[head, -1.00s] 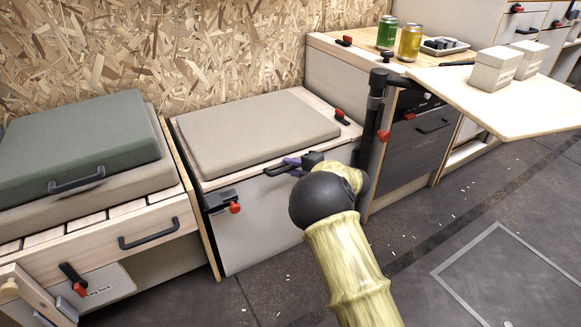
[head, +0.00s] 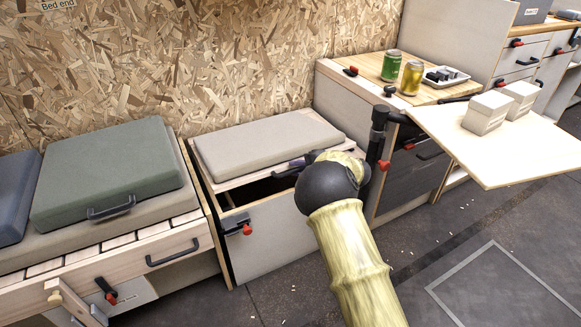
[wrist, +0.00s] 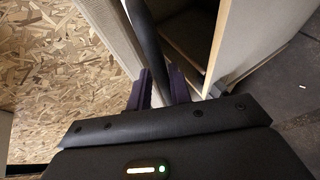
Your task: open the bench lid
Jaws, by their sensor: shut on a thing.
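The bench lid (head: 265,146), topped with a beige cushion, is partly raised in the head view. A dark gap shows between it and the white bench front (head: 275,235). Its black handle (head: 287,173) is at the lid's front edge, partly hidden. My gripper (wrist: 160,88) is at the handle, mostly hidden behind my arm in the head view. In the wrist view its purple fingers are shut on the dark handle bar (wrist: 146,38). The open bench interior (wrist: 190,30) shows beside the lid.
A red-knobbed latch (head: 240,226) is on the bench front. A green cushion (head: 110,175) lies on the left bench. A black post (head: 377,140) and a fold-out table (head: 510,150) with white boxes stand at right.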

